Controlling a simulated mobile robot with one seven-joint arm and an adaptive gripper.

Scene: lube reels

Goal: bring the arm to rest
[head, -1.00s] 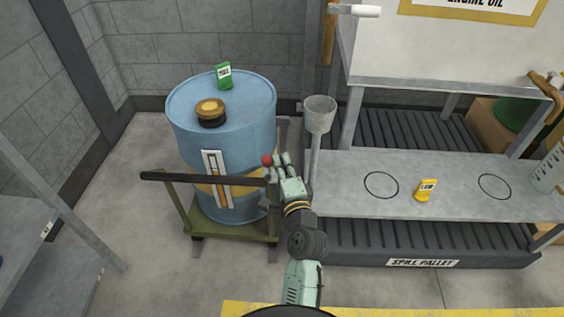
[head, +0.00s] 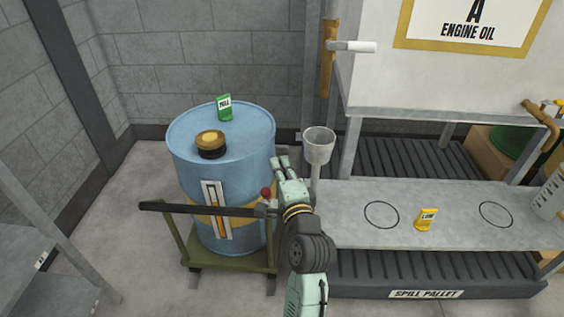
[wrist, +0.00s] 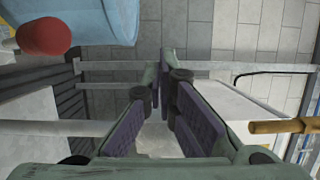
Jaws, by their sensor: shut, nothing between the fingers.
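My gripper (head: 280,161) is in the middle of the head view, between the blue drum (head: 187,168) and the grey funnel (head: 319,146). Its fingers are shut with nothing held. In the wrist view the fingers (wrist: 164,88) come together near the middle, with purple pads facing each other. A red knob (head: 265,192) sits just below and left of the fingers in the head view, apart from them. It also shows in the wrist view (wrist: 43,36) at the upper left.
Floor at left is clear.

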